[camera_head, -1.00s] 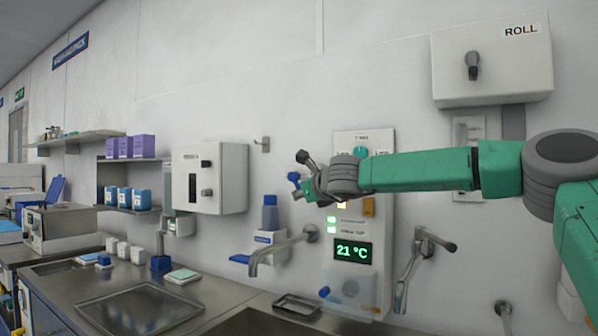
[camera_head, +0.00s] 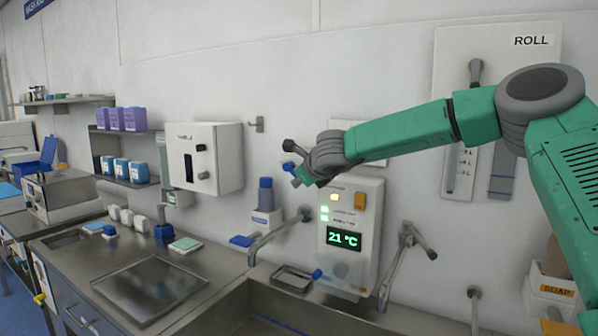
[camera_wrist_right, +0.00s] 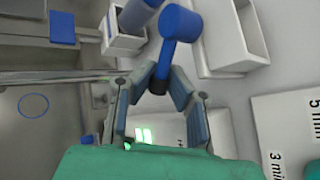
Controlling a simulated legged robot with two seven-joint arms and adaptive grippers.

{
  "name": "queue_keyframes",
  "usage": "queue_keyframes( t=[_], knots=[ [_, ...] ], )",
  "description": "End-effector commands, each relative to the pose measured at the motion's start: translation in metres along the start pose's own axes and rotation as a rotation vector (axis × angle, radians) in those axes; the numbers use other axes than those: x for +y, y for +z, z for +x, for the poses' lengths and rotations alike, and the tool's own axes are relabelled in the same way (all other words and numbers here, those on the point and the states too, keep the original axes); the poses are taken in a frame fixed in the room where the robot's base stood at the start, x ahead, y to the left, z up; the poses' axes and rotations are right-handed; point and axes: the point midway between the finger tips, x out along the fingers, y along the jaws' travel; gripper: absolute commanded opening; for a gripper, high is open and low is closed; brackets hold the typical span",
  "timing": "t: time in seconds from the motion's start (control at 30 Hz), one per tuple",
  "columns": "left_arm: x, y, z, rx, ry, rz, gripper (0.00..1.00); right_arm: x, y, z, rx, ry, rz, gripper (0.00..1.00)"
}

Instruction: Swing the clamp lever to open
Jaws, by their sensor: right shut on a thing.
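A blue lever (camera_wrist_right: 176,38) with a cylindrical head shows in the wrist view, its lower end dark. My right gripper (camera_wrist_right: 162,74) has its two fingers closed in on that dark lower end. In the head view my right gripper (camera_head: 308,174) is at the wall, left of my green arm, with a blue lever end (camera_head: 289,167) just beyond it. I cannot tell which of these is the clamp lever. My left gripper is not in view.
Below the gripper is a wall unit (camera_head: 350,215) with a 21 °C display. A tap (camera_head: 280,238) reaches over the sink, and a blue-capped bottle (camera_head: 265,195) stands to the left. A ROLL panel (camera_head: 540,80) with a grey lever is at the right.

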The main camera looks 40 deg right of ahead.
Motion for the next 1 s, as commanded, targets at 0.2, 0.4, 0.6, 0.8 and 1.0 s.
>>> queue_keyframes(
  t=[0.2, 0.4, 0.6, 0.8, 1.0],
  knots=[
    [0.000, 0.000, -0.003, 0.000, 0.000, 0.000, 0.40, -0.002, -0.003, 0.001, 0.012, -0.003, -0.003, 0.00],
    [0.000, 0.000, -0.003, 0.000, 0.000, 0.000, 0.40, -0.002, -0.003, 0.001, 0.012, -0.003, -0.003, 0.00],
    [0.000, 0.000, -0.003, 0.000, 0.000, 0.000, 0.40, -0.001, -0.002, 0.001, 0.010, -0.002, -0.003, 0.36],
    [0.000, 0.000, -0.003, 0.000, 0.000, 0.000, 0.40, -0.001, -0.001, 0.000, 0.008, -0.001, -0.003, 0.36],
    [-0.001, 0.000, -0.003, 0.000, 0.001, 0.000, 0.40, 0.000, 0.002, -0.010, 0.005, -0.001, -0.004, 0.36]
  ],
)
